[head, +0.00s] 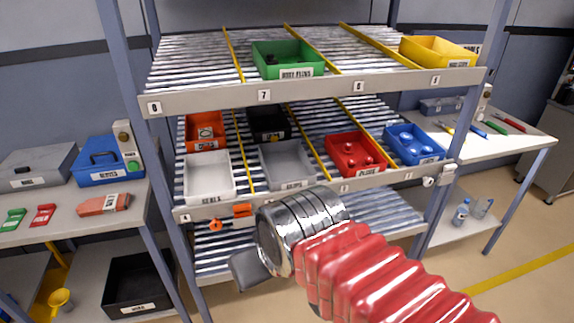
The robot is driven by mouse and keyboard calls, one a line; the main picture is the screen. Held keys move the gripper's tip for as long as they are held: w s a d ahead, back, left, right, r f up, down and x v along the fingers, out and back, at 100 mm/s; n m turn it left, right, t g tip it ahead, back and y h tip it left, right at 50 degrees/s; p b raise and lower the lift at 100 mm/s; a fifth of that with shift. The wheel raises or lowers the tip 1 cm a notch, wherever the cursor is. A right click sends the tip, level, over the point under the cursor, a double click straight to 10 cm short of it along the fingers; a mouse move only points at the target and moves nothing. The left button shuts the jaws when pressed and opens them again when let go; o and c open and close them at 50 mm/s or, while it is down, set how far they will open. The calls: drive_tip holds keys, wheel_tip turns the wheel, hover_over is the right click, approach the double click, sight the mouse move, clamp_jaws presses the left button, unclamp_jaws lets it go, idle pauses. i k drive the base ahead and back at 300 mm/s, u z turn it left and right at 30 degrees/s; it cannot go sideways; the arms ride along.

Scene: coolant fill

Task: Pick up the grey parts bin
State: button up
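The grey parts bin (286,158) sits on the middle shelf of the rack, in the second lane from the left. It is open-topped, looks empty, and has a white label on its front that I cannot read. My arm, with a red ribbed sleeve and a chrome wrist, reaches in from the lower right. My gripper (250,270) shows only as a dark grey piece beyond the wrist, below and left of the bin and apart from it in the picture. The wrist hides the rest of the gripper, so its opening cannot be seen.
A white bin (209,178) stands left of the grey bin and a red bin (354,154) right of it. A black bin (268,123) is behind. Yellow dividers separate the lanes. The shelf's front lip (330,188) and rack posts (150,130) are obstacles.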

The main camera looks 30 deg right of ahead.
sight(285, 164)
drive_tip(key=i, duration=0.85)
drive_tip(key=u, duration=0.05)
